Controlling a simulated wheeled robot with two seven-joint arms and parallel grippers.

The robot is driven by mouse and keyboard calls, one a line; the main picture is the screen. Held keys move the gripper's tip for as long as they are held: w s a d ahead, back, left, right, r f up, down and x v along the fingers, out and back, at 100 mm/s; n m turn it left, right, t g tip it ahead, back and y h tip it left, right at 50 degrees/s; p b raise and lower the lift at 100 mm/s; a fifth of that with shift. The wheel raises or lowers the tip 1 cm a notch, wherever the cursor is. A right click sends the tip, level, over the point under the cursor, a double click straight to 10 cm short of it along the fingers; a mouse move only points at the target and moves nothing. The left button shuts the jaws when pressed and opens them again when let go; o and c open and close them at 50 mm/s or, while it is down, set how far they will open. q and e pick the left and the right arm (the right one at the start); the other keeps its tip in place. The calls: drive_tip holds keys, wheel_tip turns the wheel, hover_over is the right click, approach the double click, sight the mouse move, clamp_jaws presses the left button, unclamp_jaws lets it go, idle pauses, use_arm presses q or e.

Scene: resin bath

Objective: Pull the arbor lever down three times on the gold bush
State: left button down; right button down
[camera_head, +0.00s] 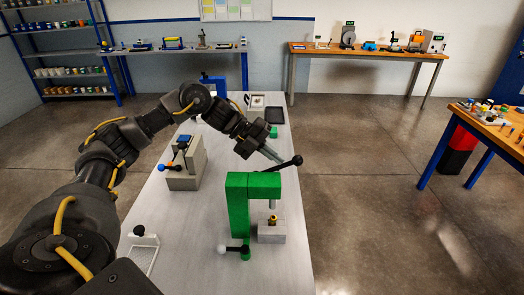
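The green arbor press (239,206) stands near the right edge of the grey table. Its lever (285,165) sticks out to the upper right from behind the top of the press and ends in a black ball. The gold bush (273,221) sits on a pale grey block under the press's ram (272,204). A small gap seems to show between ram and bush. My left gripper (277,157) reaches in from the upper left, its pale fingers just above the lever, left of the ball. I cannot tell whether they touch it or are open. My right gripper is out of view.
Dark trays lie at the table's far end.

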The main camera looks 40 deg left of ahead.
use_arm(q)
drive_tip(key=shift+a+f+b+x, duration=0.1)
drive_tip(key=shift+b+x, duration=0.25)
drive_tip(key=shift+x, duration=0.35)
drive_tip(key=shift+a+f+b+x, duration=0.15)
drive_tip(key=shift+b+x, duration=0.2)
drive_tip(key=shift+x, duration=0.35)
drive_tip(key=shift+w, duration=0.15)
drive_tip(key=shift+r, duration=0.15)
drive_tip(key=a+r, duration=0.3)
drive_tip(key=r, duration=1)
drive_tip(key=shift+w+a, duration=0.3)
drive_tip(key=shift+w, duration=0.15)
drive_tip(key=shift+r, duration=0.1)
